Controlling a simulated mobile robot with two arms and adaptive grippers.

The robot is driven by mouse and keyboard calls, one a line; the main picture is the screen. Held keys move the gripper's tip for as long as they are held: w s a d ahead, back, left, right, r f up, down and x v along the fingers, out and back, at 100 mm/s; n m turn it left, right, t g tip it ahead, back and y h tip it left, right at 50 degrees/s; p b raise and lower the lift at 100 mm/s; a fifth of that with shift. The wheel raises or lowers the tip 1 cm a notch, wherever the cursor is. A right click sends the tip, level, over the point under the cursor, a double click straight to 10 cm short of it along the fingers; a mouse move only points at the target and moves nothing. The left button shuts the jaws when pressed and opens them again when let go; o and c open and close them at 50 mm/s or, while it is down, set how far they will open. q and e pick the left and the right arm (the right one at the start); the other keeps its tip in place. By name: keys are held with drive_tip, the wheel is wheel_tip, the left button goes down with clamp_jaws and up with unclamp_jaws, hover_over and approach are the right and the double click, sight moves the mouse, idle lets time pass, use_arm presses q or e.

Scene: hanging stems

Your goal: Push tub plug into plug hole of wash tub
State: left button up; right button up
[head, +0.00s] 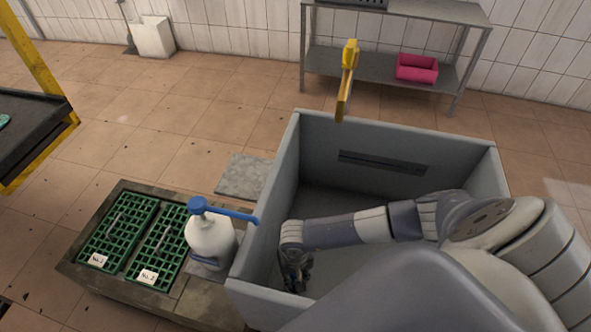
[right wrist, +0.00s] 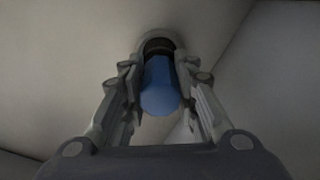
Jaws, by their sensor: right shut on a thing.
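The grey wash tub (head: 393,128) stands open in the middle of the head view. My right arm reaches down into it, and my right gripper (head: 295,272) is low at its left front inside. In the right wrist view the gripper (right wrist: 158,110) is shut on the blue tub plug (right wrist: 160,88). The plug's far end meets a dark opening with a pale rim, the plug hole (right wrist: 157,44). I cannot tell how deep the plug sits. In the head view the plug and hole are hidden by the gripper. My left gripper is not in view.
Left of the tub stand a white canister with a blue lever (head: 210,235) and two green crates (head: 117,232). A metal shelf (head: 380,75) with a pink bin (head: 416,68) is behind.

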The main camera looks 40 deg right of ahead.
drive_tip(key=shift+f+b, duration=1.3)
drive_tip(key=shift+f, duration=0.15)
drive_tip(key=shift+f+b, duration=0.3)
drive_tip(key=shift+b, duration=0.05)
drive_tip(key=o, duration=1.1)
wheel_tip(320, 180, up, 12)
